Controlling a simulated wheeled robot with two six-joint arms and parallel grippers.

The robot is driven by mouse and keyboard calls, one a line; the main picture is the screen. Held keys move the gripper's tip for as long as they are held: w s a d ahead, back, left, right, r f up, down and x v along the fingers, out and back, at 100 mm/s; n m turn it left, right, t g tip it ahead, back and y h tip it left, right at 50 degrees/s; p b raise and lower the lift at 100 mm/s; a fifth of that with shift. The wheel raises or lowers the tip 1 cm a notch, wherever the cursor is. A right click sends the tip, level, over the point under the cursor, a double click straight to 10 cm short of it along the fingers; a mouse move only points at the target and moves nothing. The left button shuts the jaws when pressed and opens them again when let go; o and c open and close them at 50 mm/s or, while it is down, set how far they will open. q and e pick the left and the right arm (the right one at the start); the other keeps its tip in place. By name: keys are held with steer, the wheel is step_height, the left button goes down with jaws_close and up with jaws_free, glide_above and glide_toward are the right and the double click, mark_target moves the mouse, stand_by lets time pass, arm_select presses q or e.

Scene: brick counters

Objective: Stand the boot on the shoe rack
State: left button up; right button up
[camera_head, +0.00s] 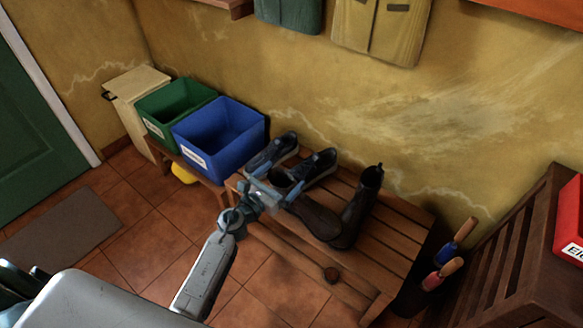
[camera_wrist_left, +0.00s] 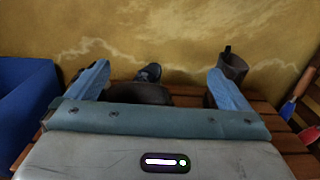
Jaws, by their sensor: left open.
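The slatted wooden shoe rack (camera_head: 390,262) stands against the wall in the head view. A dark boot (camera_head: 363,208) stands on it to the right, and its top also shows in the wrist view (camera_wrist_left: 233,66). A second dark boot (camera_head: 315,217) is on the rack to its left, with its opening near my gripper. My right gripper is out of view.
Two sneakers (camera_head: 318,166) sit at the rack's back. A blue bin (camera_head: 240,149) and a green bin (camera_head: 168,121) stand left of it. Handled tools (camera_head: 445,272) and a dark slatted wooden piece (camera_head: 515,265) are at the right.

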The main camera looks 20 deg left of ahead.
arm_select(q)
steer(key=s+a+r+n+y, duration=0.4)
steer(key=s+a+n+y, duration=0.55)
steer(key=n, duration=0.75)
steer(key=s+f+n+g, duration=0.2)
steer(key=s+n+g, duration=0.2)
steer(key=s+n, duration=0.3)
steer(key=s+a+f+n+g, duration=0.1)
steer(key=s+f+n+g, duration=0.2)
steer(key=s+n, duration=0.4)
steer(key=n+g, duration=0.1)
steer(key=n, duration=0.2)
steer(key=shift+f+b, duration=0.3)
steer(key=s+d+n+g+h, duration=0.1)
steer(key=s+d, duration=0.1)
steer(key=s, duration=0.1)
steer(key=s+d+n+g+h, duration=0.1)
steer(key=s+n+g, duration=0.1)
steer(key=s, duration=0.1)
steer(key=s+d+f+n+g+h, duration=0.1)
steer(key=s+d+n, duration=0.1)
steer(key=s, duration=0.1)
steer(key=shift+s+d, duration=0.2)
steer(key=shift+d, duration=0.15)
steer(key=c, duration=0.4)
steer(key=shift+o, duration=0.2)
